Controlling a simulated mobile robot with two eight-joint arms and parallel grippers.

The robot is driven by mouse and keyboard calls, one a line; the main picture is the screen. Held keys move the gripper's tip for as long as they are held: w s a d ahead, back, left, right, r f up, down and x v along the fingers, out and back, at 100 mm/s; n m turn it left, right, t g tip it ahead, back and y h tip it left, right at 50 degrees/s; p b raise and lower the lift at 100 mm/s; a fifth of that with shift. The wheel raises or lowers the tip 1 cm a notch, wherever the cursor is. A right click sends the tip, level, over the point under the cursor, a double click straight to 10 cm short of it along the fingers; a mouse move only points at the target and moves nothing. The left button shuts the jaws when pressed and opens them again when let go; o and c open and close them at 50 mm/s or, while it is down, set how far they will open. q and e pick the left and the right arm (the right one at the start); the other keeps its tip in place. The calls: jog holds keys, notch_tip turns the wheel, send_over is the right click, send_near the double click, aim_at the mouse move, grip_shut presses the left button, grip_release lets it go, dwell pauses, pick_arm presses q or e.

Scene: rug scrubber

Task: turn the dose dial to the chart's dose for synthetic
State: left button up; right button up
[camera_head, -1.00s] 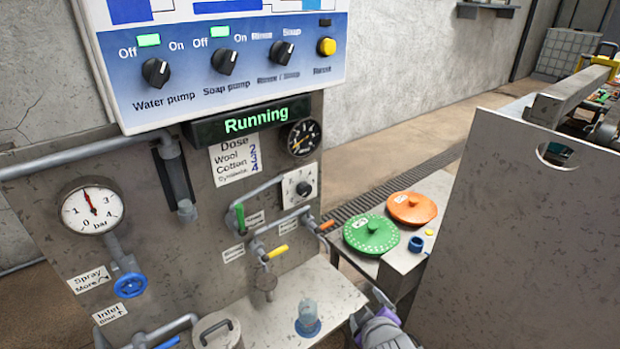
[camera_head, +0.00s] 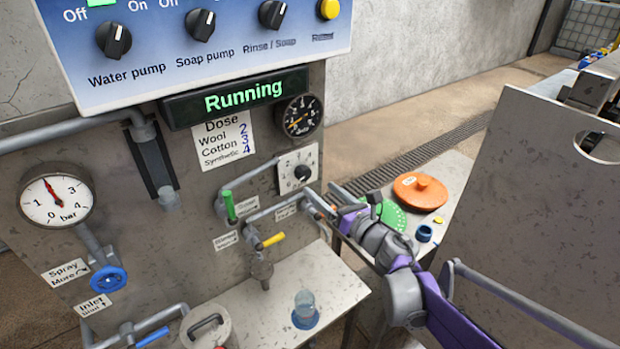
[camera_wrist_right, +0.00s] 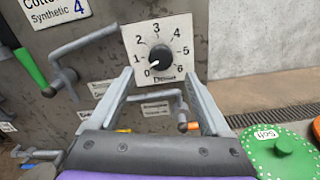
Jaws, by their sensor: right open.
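The dose dial (camera_head: 302,172) is a black knob on a white plate marked 0 to 6. In the right wrist view the knob (camera_wrist_right: 159,60) points to the lower left, at about 0. The dose chart (camera_head: 223,141) lists wool 2, cotton 3 and synthetic 4; its synthetic line with the 4 (camera_wrist_right: 67,8) also shows in the wrist view. My right gripper (camera_head: 318,200) is open and empty, just below and right of the dial in the head view. In the wrist view its fingers (camera_wrist_right: 159,80) point towards the plate, one each side of the knob, apparently without touching it. My left gripper is out of view.
A green-handled valve (camera_head: 229,206) is left of the dial and a yellow-handled valve (camera_head: 272,240) below it. A round gauge (camera_head: 300,116) sits above. Green (camera_head: 391,215) and orange (camera_head: 420,191) lidded discs lie on the side table, with a metal panel (camera_head: 525,200) at right.

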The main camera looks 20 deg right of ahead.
aim_at(306, 176)
jog(key=x, duration=0.6)
jog(key=shift+w, duration=0.2)
jog(key=shift+c, duration=0.3)
grip_shut()
